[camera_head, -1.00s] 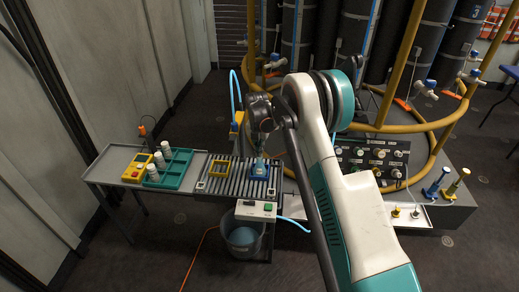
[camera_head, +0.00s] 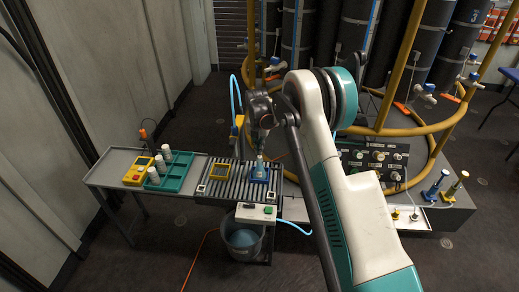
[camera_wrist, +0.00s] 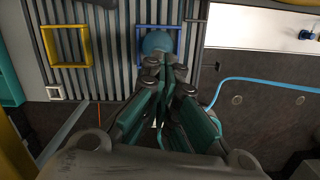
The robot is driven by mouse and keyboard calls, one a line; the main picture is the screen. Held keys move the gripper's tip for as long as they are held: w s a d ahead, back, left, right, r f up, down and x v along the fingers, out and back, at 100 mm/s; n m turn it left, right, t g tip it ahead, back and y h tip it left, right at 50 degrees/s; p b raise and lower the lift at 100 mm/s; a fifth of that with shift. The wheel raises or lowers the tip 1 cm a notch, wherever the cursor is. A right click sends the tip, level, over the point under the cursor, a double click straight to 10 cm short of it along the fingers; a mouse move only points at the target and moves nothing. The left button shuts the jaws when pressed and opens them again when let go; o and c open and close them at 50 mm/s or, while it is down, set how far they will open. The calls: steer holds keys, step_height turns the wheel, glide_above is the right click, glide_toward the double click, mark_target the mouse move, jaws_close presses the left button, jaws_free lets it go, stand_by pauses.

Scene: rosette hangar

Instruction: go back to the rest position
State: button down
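My gripper (camera_wrist: 166,70) points down over the roller conveyor (camera_wrist: 109,60). Its fingers are a narrow gap apart, with nothing visible between them. A blue round-topped thing (camera_wrist: 157,42) sits inside a blue square frame (camera_wrist: 179,42) just beyond the fingertips. In the head view a pale bottle-like thing (camera_head: 260,168) stands at the blue frame (camera_head: 268,179), below my gripper (camera_head: 258,148). The lower part of the blue-topped thing is partly hidden by my fingers in the wrist view.
A green tray (camera_head: 176,183) with several white cylinders and a yellow box (camera_head: 138,172) are further left. A bucket (camera_head: 243,240) stands below. Yellow pipes (camera_head: 397,65) and a control panel (camera_head: 372,158) are at right.

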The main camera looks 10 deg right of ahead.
steer(key=shift+r+p, duration=0.8)
steer(key=shift+r, duration=1.25)
steer(key=s+d+r+m+t, duration=0.1)
steer(key=s+r+m, duration=0.7)
steer(key=r, duration=0.5)
steer(key=s+d+r+m+t, duration=0.1)
steer(key=s+r+m+t, duration=0.1)
steer(key=s+r+m, duration=0.7)
steer(key=s+r+m+t, duration=0.1)
steer(key=s+r+m, duration=0.15)
steer(key=s, duration=0.55)
steer(key=s+r+m, duration=0.2)
steer(key=s+r, duration=0.2)
steer(key=s, duration=0.4)
steer(key=s+f+m+t, duration=0.2)
steer(key=s+f+m, duration=0.2)
steer(key=s+m, duration=0.4)
steer(key=s, duration=0.5)
steer(key=shift+s+d+m+y, duration=0.15)
steer(key=shift+d+m+y, duration=0.15)
steer(key=shift+m, duration=0.05)
